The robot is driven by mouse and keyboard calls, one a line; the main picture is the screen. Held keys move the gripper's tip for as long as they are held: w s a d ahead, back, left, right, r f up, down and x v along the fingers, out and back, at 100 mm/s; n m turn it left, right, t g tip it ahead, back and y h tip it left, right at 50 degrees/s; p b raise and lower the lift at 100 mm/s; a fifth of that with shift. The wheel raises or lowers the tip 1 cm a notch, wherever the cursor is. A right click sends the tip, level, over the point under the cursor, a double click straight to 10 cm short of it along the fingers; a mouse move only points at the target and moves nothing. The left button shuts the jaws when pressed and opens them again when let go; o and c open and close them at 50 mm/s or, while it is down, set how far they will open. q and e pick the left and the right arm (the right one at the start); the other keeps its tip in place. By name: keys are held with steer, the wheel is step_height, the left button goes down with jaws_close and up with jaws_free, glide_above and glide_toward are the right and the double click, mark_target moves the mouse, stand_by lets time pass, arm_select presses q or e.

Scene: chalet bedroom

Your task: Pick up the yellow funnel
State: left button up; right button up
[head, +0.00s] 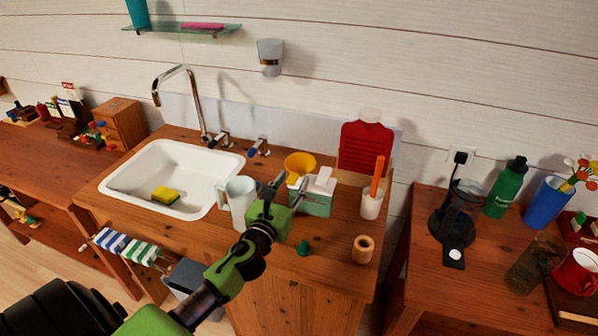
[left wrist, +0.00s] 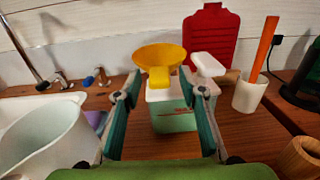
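The yellow funnel (head: 300,163) is on the counter right of the sink, wide mouth up, at the white and green box (head: 316,197). In the left wrist view the funnel (left wrist: 158,56) appears just beyond my fingertips, its narrow lower part in front of the box's white top. I cannot tell whether it rests on the box. My left gripper (head: 287,184) is open and empty, pointing at the funnel and box; its spread fingers (left wrist: 161,84) frame them in the wrist view. My right gripper is not in view.
A pale jug (head: 238,203) stands close left of my gripper, beside the sink (head: 130,182). A small green piece (head: 303,248) lies in front.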

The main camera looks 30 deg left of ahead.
arm_select(q)
steer(key=c, duration=1)
steer(key=shift+r, duration=0.1)
